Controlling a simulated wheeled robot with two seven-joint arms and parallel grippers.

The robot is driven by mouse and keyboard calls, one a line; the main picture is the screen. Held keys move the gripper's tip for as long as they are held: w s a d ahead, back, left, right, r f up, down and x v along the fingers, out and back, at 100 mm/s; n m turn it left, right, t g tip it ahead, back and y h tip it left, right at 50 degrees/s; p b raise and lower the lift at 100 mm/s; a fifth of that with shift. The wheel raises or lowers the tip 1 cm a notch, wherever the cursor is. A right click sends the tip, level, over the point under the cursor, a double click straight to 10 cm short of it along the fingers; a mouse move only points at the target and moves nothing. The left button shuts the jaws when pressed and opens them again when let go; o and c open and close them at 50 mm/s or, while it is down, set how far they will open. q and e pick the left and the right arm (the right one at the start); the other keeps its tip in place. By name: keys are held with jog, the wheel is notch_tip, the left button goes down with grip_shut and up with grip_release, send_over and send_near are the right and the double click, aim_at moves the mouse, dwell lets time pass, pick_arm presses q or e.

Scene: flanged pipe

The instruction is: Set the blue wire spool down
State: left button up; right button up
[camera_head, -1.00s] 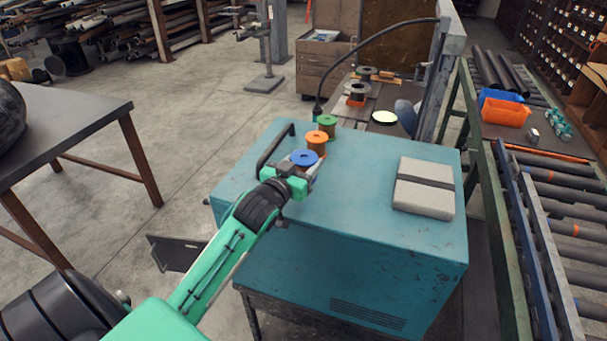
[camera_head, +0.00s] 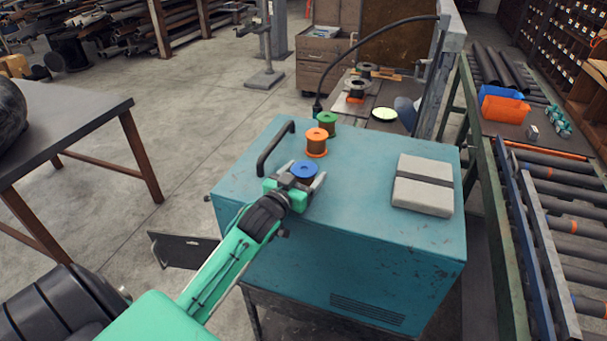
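The blue wire spool (camera_head: 304,168) is upright at the teal cabinet top (camera_head: 355,180), near its left side. My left gripper (camera_head: 300,181) is at the near side of the spool, with its fingers spread apart to either side of it. The fingers look open, with the spool between them. The spool's lower part is partly hidden by the gripper, so its contact with the top is not clear. My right gripper is not in view.
An orange spool (camera_head: 316,142) and a green spool (camera_head: 327,124) stand behind the blue one. A black handle (camera_head: 274,148) rises at the left edge. A grey package (camera_head: 423,185) lies to the right, with clear cabinet top between.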

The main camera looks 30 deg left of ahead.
pick_arm(q)
jog(key=shift+r, duration=0.15)
jog(key=shift+s+f, duration=0.2)
jog(key=shift+s, duration=0.1)
jog(key=s+b, duration=0.4)
jog(key=s, duration=0.7)
jog(key=shift+s+d+r, duration=0.15)
jog(key=shift+s+d, duration=0.05)
jog(key=shift+d, duration=0.1)
